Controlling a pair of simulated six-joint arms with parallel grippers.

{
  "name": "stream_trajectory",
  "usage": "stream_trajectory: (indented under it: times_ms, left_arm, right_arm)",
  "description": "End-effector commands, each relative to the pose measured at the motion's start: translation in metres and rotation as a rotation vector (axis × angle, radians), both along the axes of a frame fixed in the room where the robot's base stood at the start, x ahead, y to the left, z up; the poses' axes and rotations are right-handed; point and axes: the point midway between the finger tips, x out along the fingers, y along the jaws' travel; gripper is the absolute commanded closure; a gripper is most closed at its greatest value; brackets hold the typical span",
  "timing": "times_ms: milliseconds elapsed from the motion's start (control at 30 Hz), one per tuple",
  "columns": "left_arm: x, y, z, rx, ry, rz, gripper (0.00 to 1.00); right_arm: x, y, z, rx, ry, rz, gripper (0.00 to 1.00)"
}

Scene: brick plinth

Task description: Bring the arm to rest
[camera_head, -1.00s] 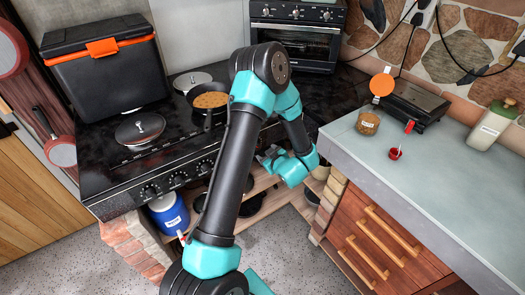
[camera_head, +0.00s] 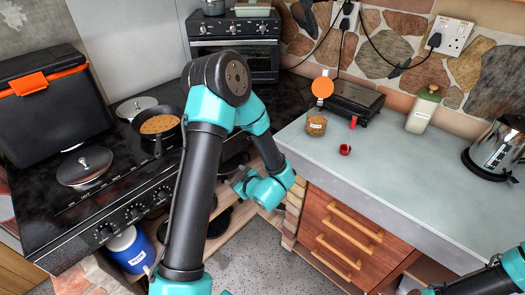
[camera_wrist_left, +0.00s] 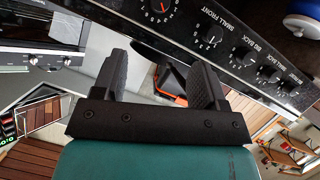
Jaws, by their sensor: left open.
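My left arm rises from the bottom of the head view and bends at its dark elbow joint. Its forearm folds down to the left gripper (camera_head: 238,179), which hangs in front of the stove's front right corner, near the gap by the drawers. The left gripper is small and partly dark against the shelf there. In the left wrist view its two black fingers (camera_wrist_left: 158,75) stand apart with nothing between them. Part of my right arm (camera_head: 510,268) shows in the lower right corner of the head view; its gripper is not visible.
The black stove (camera_head: 60,218) carries a lidded pan (camera_head: 84,166) and a frying pan with brown food (camera_head: 158,124). A blue container (camera_head: 131,250) stands below. The grey counter (camera_head: 400,190) holds a jar (camera_head: 316,125), a small red cup (camera_head: 345,149) and a kettle (camera_head: 498,148).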

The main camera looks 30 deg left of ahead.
Motion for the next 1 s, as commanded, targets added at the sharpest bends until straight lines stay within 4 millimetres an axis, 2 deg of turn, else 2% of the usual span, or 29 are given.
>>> stream_trajectory:
  times_ms: [167, 267, 367, 467, 600, 767, 900, 1000]
  left_arm:
    - [0.001, -0.001, -0.003, -0.010, 0.005, -0.018, 0.34]
    - [0.006, -0.005, -0.014, -0.046, 0.022, -0.083, 0.34]
    - [0.013, -0.015, -0.035, -0.117, 0.057, -0.206, 0.34]
    - [0.020, -0.034, -0.063, -0.219, 0.119, -0.379, 0.34]
    - [0.017, -0.072, -0.105, -0.382, 0.242, -0.646, 0.34]
    - [-0.007, -0.121, -0.144, -0.567, 0.419, -0.946, 0.34]
    - [-0.045, -0.160, -0.169, -0.721, 0.600, -1.194, 0.34]
    - [-0.072, -0.179, -0.179, -0.804, 0.717, -1.335, 0.34]
  right_arm:
    - [0.000, 0.000, 0.000, 0.000, 0.000, 0.000, 0.57]
    - [0.000, 0.000, 0.000, 0.000, 0.000, 0.000, 0.57]
    - [0.000, 0.000, 0.000, 0.000, 0.000, 0.000, 0.57]
    - [0.000, 0.000, 0.000, 0.000, 0.000, 0.000, 0.57]
    - [0.000, 0.000, 0.000, 0.000, 0.000, 0.000, 0.57]
    - [0.000, 0.000, 0.000, 0.000, 0.000, 0.000, 0.57]
    - [0.000, 0.000, 0.000, 0.000, 0.000, 0.000, 0.57]
    - [0.000, 0.000, 0.000, 0.000, 0.000, 0.000, 0.57]
